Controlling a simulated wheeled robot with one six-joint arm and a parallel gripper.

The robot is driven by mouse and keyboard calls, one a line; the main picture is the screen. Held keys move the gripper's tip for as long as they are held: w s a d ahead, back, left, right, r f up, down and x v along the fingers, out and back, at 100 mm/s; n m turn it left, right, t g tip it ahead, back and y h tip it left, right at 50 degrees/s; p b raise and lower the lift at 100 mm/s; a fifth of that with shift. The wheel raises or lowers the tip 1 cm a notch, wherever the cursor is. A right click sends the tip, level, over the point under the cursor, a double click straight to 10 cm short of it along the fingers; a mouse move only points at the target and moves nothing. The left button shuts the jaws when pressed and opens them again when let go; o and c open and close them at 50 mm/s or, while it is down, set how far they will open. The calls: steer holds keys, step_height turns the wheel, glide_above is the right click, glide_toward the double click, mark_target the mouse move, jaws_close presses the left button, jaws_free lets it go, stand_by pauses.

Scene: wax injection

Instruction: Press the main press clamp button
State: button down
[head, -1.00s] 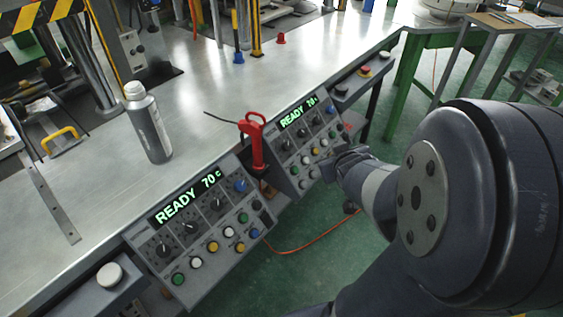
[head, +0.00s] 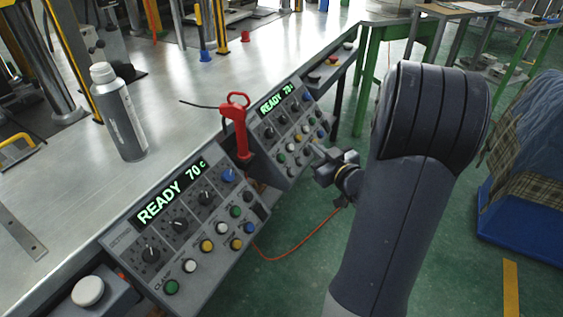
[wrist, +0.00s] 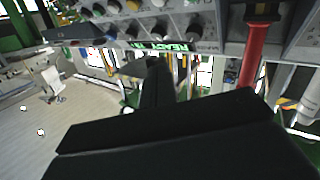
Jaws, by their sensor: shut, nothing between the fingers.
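Two grey control panels hang on the bench front, each with a green READY 70 display, dark knobs and coloured buttons. The near panel (head: 220,212) is at lower left and the far panel (head: 296,122) is beyond the red handle. My gripper (head: 316,156) is shut and empty, close to the far panel's lower edge; contact cannot be told. In the wrist view my gripper (wrist: 156,68) is dark, pointing toward a panel with knobs and buttons (wrist: 115,8), its display upside down.
A red handle (head: 239,135) rises between the panels; it also shows in the wrist view (wrist: 253,55). A grey bottle (head: 120,118) stands on the bench. A white round button (head: 88,291) is at lower left. A blue bin (head: 525,225) stands right. An orange cable hangs below.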

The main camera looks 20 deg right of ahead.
mark_target(282, 158)
steer(key=shift+w+a+f+b, duration=0.7)
steer(key=shift+w+f+b, duration=0.2)
steer(key=shift+f+b, duration=0.05)
steer(key=shift+w+a+f+b, duration=0.7)
steer(key=shift+w+f+b, duration=0.2)
steer(key=shift+f, duration=0.05)
steer(key=shift+w+a+f+b, duration=0.7)
steer(key=shift+w+f+b, duration=0.2)
steer(key=shift+f+b, duration=0.05)
stand_by(0.3)
steer(key=shift+w+a+f+b, duration=0.2)
steer(key=shift+w+f+b, duration=0.05)
steer(key=shift+b, duration=0.15)
